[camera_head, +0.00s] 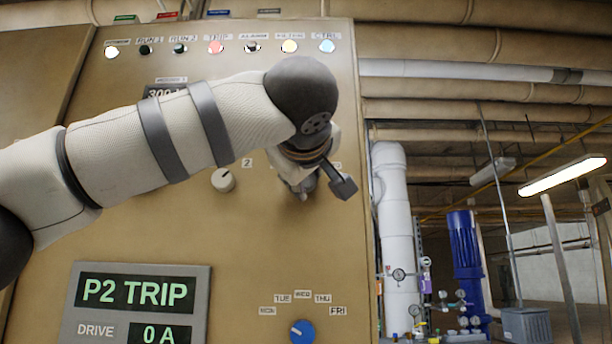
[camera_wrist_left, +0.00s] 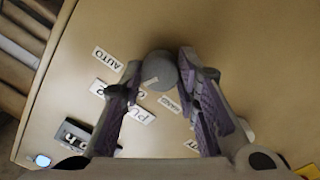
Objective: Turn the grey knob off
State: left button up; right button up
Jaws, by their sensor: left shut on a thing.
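The grey knob (camera_wrist_left: 158,72) shows in the left wrist view between the fingertips of my left gripper (camera_wrist_left: 156,74), which is shut on it. Labels surround the knob; one reads AUTO (camera_wrist_left: 107,58), and others are partly hidden by the fingers. In the head view my left gripper (camera_head: 304,186) reaches the tan panel, and the wrist and fingers hide the knob. I cannot tell which label the knob points to. My right gripper is not in view.
The tan panel (camera_head: 200,235) carries a pale knob (camera_head: 223,180) left of the gripper and a blue knob (camera_head: 302,331) below. A row of lamps (camera_head: 216,47) runs along the top. A display (camera_head: 135,292) reads P2 TRIP. Pipes and a blue pump (camera_head: 464,260) stand right.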

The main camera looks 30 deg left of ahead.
pick_arm(q)
jog(key=shift+n, duration=2.1)
jog(key=o, duration=1.2)
jog(key=shift+c, duration=0.2)
jog(key=v, duration=1.2)
jog(key=shift+w+d, duration=0.1)
